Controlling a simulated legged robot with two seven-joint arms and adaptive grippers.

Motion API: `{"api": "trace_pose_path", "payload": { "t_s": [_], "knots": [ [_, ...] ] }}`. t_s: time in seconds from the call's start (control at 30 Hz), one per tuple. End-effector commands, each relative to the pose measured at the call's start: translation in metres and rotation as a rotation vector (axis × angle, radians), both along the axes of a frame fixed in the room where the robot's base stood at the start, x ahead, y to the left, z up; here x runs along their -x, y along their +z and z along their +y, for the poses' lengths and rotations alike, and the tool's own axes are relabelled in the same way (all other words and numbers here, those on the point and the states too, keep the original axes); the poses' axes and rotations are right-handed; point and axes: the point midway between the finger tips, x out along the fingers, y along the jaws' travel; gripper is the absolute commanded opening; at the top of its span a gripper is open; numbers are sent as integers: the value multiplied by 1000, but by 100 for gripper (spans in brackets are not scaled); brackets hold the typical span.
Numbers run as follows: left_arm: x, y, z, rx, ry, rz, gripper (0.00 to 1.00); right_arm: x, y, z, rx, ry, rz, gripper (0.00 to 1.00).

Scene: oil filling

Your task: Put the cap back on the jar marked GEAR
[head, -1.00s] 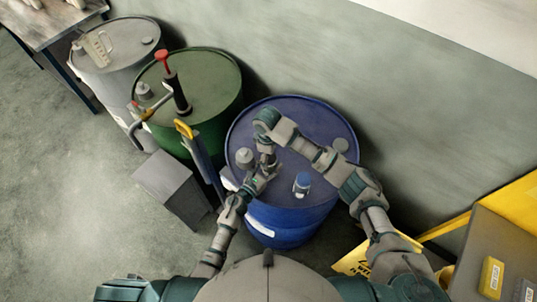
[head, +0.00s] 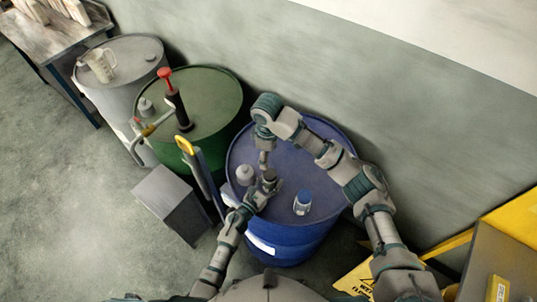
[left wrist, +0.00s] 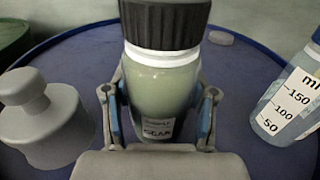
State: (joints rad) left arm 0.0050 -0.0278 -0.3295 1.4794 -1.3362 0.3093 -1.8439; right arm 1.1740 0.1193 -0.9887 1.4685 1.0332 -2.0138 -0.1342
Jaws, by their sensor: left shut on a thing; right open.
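The jar marked GEAR (left wrist: 163,92), pale green and glassy, stands upright on the blue drum in the left wrist view. A black ribbed cap (left wrist: 165,22) sits over its white neck ring; the cap's top is cut off by the frame, so I cannot tell whether it is fully seated. My left gripper (left wrist: 160,98) is shut around the jar's body, a finger on each side; it also shows in the head view (head: 259,191). My right gripper (head: 264,165) is open, pointing down just above the jar, which is mostly hidden there.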

Motion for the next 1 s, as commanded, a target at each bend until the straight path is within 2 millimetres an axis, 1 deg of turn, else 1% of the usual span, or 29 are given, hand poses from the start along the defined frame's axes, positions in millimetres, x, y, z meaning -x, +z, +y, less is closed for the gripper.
{"api": "trace_pose_path", "payload": {
  "t_s": [0.03, 0.13, 0.17, 0.47, 0.57, 0.67, 1.0],
  "knots": [
    [0, -1, 0, -1, 0, 2, 59, 0, 0, 0, 0, 0, 0, 79],
    [0, -1, 0, -1, 0, 2, 84, 0, 0, 0, 0, 0, 0, 79],
    [0, -1, 0, -1, 0, 2, 86, 0, 0, 0, 0, 0, 0, 79],
    [1, 0, 0, -1, 0, 1, 86, 0, 0, 0, -1, 0, 0, 79],
    [5, -1, 4, -1, 0, 2, 86, 0, 0, 0, -1, 0, 0, 79],
    [16, -2, 12, -2, 1, 1, 86, 0, 0, 0, 0, 0, 0, 79],
    [73, -2, 54, -2, 0, 4, 86, 0, 0, 0, 0, 0, 0, 79]
  ]
}}
